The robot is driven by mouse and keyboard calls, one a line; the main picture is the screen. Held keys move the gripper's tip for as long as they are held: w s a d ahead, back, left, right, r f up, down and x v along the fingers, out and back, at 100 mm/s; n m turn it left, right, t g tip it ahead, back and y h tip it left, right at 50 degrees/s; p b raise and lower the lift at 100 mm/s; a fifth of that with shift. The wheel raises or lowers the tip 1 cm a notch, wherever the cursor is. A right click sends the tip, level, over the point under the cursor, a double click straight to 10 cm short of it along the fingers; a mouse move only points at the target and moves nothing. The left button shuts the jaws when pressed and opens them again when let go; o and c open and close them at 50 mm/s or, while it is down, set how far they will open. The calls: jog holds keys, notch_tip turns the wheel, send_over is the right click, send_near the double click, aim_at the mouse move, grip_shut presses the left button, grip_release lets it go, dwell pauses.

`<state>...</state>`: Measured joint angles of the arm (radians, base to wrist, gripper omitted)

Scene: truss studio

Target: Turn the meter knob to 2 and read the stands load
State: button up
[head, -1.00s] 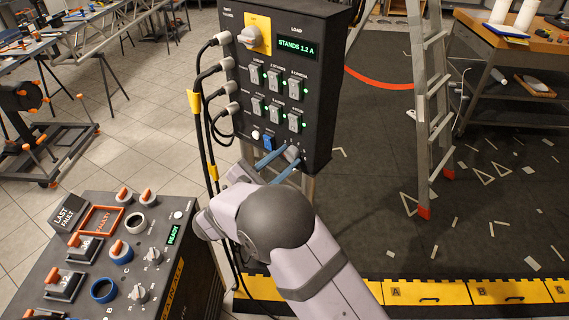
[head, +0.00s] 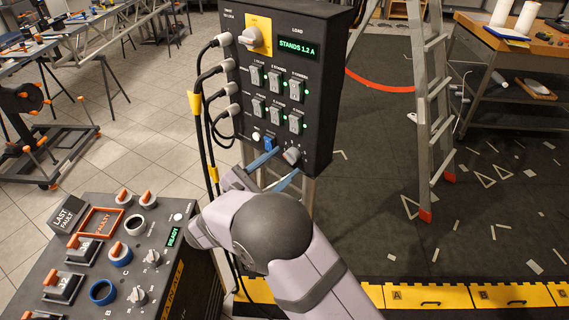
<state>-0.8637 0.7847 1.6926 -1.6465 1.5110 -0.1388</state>
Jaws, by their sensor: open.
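The green load display (head: 299,48) at the box's top right reads "STANDS 1.2 A". My gripper (head: 286,165) has blue fingers and is open, just below and left of the knob. The fingers look apart from the knob, with the knob uncovered. My arm comes up from the bottom of the picture and hides the floor below the box.
A control desk (head: 70,255) stands lower left. A ladder (head: 434,110) stands to the right.

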jog(key=b+v, duration=0.1)
jog(key=v, duration=0.4)
jog(key=shift+s+a, duration=0.1)
dwell(0.4)
